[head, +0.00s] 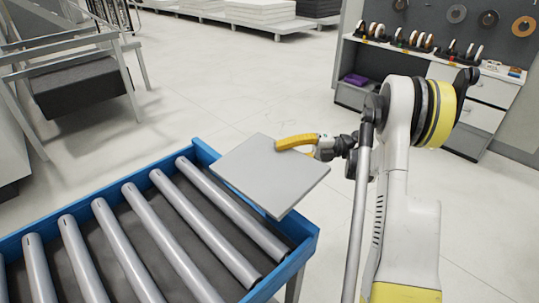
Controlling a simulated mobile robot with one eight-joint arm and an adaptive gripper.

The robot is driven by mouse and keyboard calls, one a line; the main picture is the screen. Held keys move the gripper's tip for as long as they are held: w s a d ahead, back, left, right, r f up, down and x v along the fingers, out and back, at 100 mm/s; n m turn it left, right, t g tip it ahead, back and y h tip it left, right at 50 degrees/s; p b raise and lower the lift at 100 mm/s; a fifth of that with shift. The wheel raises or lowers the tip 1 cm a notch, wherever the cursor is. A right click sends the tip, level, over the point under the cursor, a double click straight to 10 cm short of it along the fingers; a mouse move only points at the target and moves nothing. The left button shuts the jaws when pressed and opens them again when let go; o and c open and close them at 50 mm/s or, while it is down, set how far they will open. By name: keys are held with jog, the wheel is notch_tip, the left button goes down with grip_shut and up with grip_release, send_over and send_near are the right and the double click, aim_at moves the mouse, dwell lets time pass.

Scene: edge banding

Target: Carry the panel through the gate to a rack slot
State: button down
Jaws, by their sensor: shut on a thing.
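The panel (265,178) is a flat grey board in the middle of the head view. My gripper (285,143) is yellow and shut on the panel's far right edge. The panel is held over the right end of a blue-framed roller conveyor (313,240), and part of it extends past the frame. I cannot tell how far it is above the rollers. I cannot clearly make out the gate or a rack slot in this view.
A workbench with drawers (484,88) and rows of small tools and rolls stands at the back right. Metal frames (70,62) stand at the upper left, and pallets of white sheets (258,12) lie at the back. The floor (240,80) between them is clear.

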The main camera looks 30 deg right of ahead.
jog(key=s+d+r+p, duration=0.1)
jog(key=s+d+r, duration=0.1)
jog(key=d+r, duration=0.4)
jog(key=shift+s+d+p, duration=0.25)
jog(key=shift+d+p, duration=0.05)
jog(key=shift+d, duration=0.15)
jog(key=shift+r, duration=0.1)
